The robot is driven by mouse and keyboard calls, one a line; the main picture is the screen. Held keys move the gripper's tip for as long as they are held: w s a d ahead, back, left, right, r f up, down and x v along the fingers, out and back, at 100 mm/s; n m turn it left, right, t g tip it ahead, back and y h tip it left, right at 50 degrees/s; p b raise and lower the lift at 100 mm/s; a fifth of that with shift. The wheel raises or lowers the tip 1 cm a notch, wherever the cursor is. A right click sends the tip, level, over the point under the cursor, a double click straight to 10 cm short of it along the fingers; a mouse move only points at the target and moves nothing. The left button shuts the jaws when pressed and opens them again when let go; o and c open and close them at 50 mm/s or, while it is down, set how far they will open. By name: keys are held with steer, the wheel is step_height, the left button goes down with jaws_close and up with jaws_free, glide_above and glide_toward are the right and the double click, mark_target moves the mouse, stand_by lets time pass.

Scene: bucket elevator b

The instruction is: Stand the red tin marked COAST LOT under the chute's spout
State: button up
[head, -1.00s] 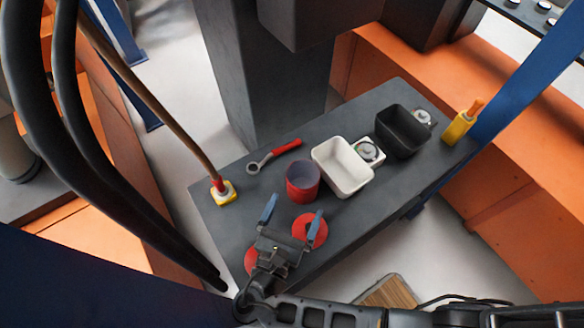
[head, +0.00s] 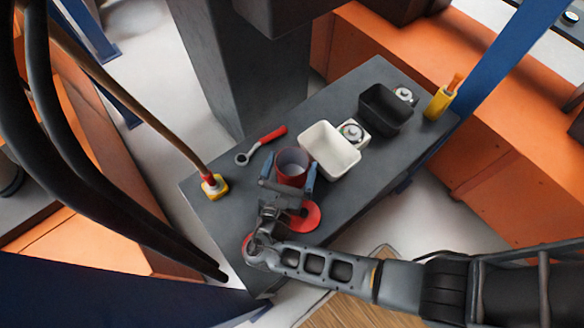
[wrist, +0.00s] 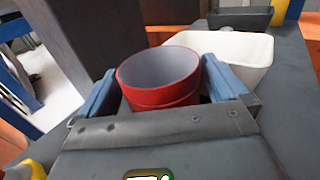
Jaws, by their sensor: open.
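An open-topped red tin (head: 291,167) with a grey inside stands upright on the dark grey table (head: 225,205). It also shows in the wrist view (wrist: 158,78). No lettering on it can be read. My gripper (head: 288,180) is open around the tin, with one blue finger on each side. In the wrist view the right finger looks close to the tin's wall; I cannot tell whether it touches. The tin's lower part is hidden by my gripper. I cannot make out a spout for certain; a dark grey housing (head: 275,15) overhangs at the top of the head view.
A white bin (head: 330,150) stands close right of the tin. A black bin (head: 385,110), a small round-topped device (head: 351,132), a yellow bottle (head: 440,102), a red-handled wrench (head: 262,144) and a yellow block (head: 214,187) stand around. A red disc (head: 307,217) lies near my gripper.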

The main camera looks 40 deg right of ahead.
steer(key=c, duration=1)
steer(key=shift+o, duration=0.2)
steer(key=shift+r, duration=0.1)
